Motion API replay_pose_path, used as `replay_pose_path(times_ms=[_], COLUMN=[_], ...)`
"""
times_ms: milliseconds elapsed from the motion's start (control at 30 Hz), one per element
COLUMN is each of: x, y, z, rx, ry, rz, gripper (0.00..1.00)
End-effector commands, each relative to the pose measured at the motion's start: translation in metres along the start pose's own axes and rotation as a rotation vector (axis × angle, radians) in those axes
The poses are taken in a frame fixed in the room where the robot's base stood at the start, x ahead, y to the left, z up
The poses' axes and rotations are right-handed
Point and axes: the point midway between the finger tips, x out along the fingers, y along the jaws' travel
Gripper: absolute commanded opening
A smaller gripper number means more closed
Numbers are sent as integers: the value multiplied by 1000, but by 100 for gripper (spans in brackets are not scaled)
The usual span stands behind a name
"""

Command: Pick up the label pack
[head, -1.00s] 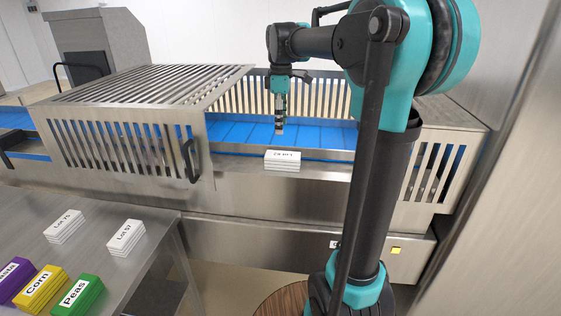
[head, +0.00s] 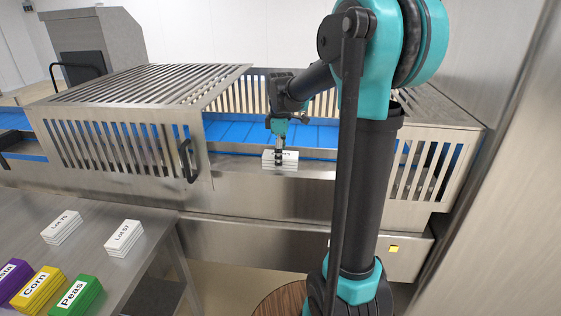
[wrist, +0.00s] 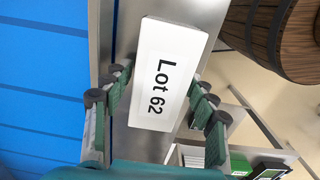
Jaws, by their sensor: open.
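A white label pack (head: 292,164) sits on the steel ledge at the front of the sealer. The wrist view shows its top, the pack (wrist: 166,50) marked "Lot 62". My gripper (head: 279,158) is over it, pointing down. In the wrist view my gripper (wrist: 162,88) is open, with one finger on each side of the pack's lower end. I cannot tell if either finger touches the pack. In the head view the fingers hide part of the pack.
The blue conveyor (head: 230,131) runs behind the ledge, with a slatted guard (head: 115,140) at left. The steel table (head: 120,208) at lower left holds packs Lot 75 (head: 62,228) and Lot 57 (head: 124,238), plus Corn (head: 42,290) and Peas (head: 76,297). A wooden barrel (wrist: 270,30) shows in the wrist view.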

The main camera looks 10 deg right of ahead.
Motion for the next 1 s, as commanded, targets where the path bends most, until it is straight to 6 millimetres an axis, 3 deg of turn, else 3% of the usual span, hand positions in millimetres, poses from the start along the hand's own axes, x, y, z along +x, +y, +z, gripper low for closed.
replay_pose_path(times_ms=[267,633,1000], x=[3,3,-2], y=[0,0,0], z=[0,0,0], rx=[0,0,0], ry=[0,0,0], rz=[0,0,0], gripper=[56,11,10])
